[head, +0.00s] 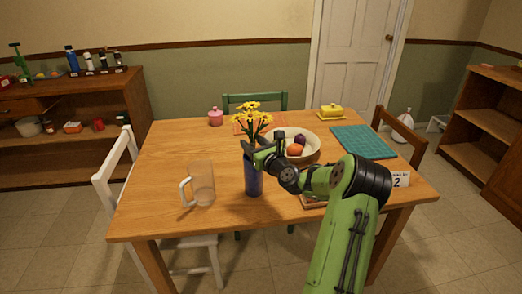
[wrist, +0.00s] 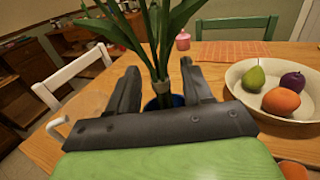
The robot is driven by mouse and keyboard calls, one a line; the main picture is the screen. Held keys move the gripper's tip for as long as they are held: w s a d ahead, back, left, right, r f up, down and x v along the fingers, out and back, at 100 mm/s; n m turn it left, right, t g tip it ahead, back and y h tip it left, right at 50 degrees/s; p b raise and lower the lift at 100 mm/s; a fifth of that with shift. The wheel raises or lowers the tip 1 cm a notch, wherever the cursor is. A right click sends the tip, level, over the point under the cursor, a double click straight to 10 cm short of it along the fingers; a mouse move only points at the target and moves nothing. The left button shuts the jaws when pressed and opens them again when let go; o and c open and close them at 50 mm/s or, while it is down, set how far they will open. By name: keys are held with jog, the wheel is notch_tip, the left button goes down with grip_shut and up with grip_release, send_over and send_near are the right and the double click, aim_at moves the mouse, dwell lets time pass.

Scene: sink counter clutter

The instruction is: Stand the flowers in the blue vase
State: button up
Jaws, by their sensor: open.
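The blue vase (head: 253,180) stands upright on the wooden table, near its front middle. The yellow flowers (head: 257,119) rise above it. In the wrist view the bundled green stems (wrist: 161,66) run down into the blue vase (wrist: 176,100), whose rim shows behind my gripper. My gripper (head: 250,148) is at the height of the vase mouth. In the wrist view my gripper (wrist: 160,80) is open, with one finger on each side of the stems and visible gaps beside them. The lower stem ends are hidden.
A clear mug (head: 202,183) stands left of the vase. A cream bowl of fruit (head: 312,151) stands close behind on the right. A pink pot (head: 216,117), yellow butter dish (head: 331,112) and teal mat (head: 363,142) lie farther back.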

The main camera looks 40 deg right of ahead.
jog(key=v, duration=1)
jog(key=a+n+g+y, duration=0.75)
jog(key=a+n, duration=1.45)
jog(key=a, duration=0.4)
jog(key=s+a+r+n+g+h, duration=0.2)
jog(key=s+a+n, duration=0.1)
jog(key=s+n, duration=0.65)
jog(key=s+a+r+n+g+h, duration=0.1)
jog(key=s+a+n+g+h, duration=0.2)
jog(key=s+n, duration=0.7)
jog(key=s+r+m+y+p, duration=0.1)
jog(key=s+r+m+p, duration=0.2)
jog(key=r+p, duration=1)
jog(key=shift+a+r+p, duration=0.25)
jog(key=shift+a+p, duration=0.05)
jog(key=shift+a, duration=0.05)
jog(key=shift+t, duration=0.25)
